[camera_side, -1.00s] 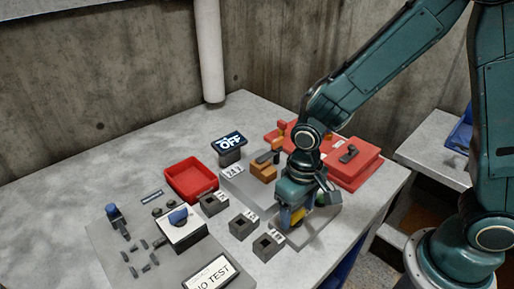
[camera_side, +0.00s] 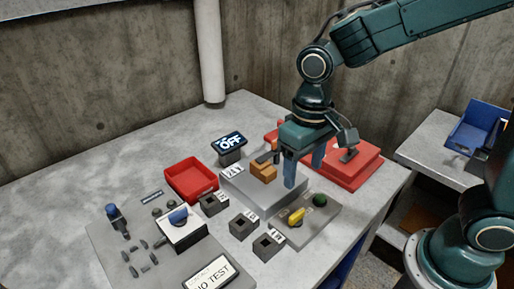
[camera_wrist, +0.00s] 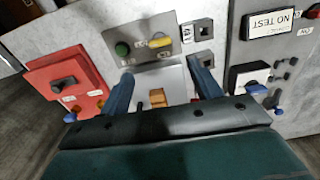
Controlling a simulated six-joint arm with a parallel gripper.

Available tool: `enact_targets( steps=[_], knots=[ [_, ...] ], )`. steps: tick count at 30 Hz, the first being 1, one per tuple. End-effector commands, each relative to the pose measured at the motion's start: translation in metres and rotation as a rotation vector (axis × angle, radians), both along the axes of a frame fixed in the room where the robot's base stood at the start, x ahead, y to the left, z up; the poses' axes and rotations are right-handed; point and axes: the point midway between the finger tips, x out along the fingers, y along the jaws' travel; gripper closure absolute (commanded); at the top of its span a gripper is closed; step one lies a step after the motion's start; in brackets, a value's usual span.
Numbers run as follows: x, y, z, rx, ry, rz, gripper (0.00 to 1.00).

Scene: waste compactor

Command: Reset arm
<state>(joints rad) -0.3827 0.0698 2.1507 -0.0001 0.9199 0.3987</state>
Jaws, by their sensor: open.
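My gripper (camera_side: 303,172) is open and empty, with its blue fingers pointing down above the grey power-supply block marked 24V (camera_side: 236,187). In the wrist view the two fingers of my gripper (camera_wrist: 165,80) stand apart, with an orange-brown block (camera_wrist: 157,97) visible between them. That orange-brown block (camera_side: 263,172) sits on the grey block in the side view. A small panel with a yellow handle (camera_side: 296,216) and a green round knob (camera_side: 320,200) lies in front of my gripper, clear of the fingers.
A red box with a dark handle (camera_side: 350,170) stands behind my gripper to the right. A red tray (camera_side: 190,180), a display reading OFF (camera_side: 229,142), several dark square sockets (camera_side: 243,226) and a grey control panel (camera_side: 110,235) are to the left. A blue bin (camera_side: 470,138) sits on a side table.

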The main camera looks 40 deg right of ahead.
Motion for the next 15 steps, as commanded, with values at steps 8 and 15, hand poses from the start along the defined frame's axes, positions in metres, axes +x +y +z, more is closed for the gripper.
enact_targets(
  steps=[8,15],
  knots=[
    [-0.0002,-0.0001,0.0111,0.0,0.0,0.0,0.36],
    [-0.0002,-0.0001,0.011,0.0,0.0,0.0,0.36]
  ],
)
